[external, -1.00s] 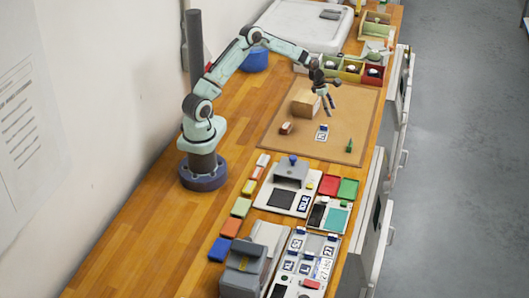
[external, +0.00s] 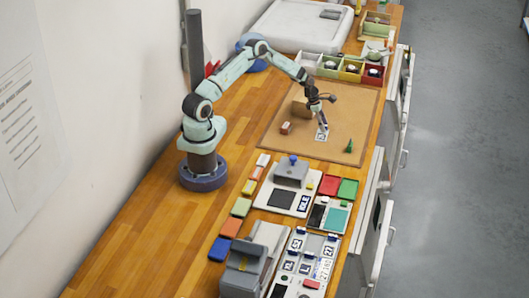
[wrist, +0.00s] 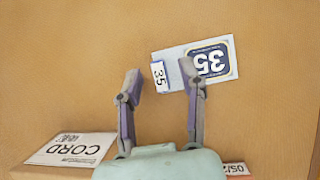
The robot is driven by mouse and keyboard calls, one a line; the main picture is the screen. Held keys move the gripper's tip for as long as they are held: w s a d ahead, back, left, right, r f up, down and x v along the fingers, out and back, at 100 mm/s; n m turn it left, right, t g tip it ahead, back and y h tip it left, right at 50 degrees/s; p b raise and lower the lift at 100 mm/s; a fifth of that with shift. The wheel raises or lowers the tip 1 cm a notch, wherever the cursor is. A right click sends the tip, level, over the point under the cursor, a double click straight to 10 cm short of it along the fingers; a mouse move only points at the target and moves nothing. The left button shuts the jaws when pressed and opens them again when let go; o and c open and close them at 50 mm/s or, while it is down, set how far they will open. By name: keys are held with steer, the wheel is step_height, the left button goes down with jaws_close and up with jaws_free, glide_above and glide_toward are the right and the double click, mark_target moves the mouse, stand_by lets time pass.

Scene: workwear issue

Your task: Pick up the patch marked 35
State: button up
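The patch marked 35 (wrist: 213,62) lies flat on the tan mat (wrist: 60,60), a dark blue square on a pale backing. A small white tab (wrist: 159,76), also marked 35, is at its left end. In the external view the patch (external: 321,137) is partly covered by my gripper (external: 324,126). In the wrist view my gripper (wrist: 162,80) is open, its fingertips on either side of the tab. The right fingertip overlaps the view of the pale backing. I cannot tell whether the fingers touch the mat.
A cardboard box (external: 301,110) labelled CORD is behind the patch, and a small brown box (external: 286,128) is to its left. A green cone (external: 349,147) stands to the right. Trays, stamps and plates crowd the near bench. The mat's front is clear.

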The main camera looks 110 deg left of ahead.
jaws_close()
steer(key=shift+r, duration=0.1)
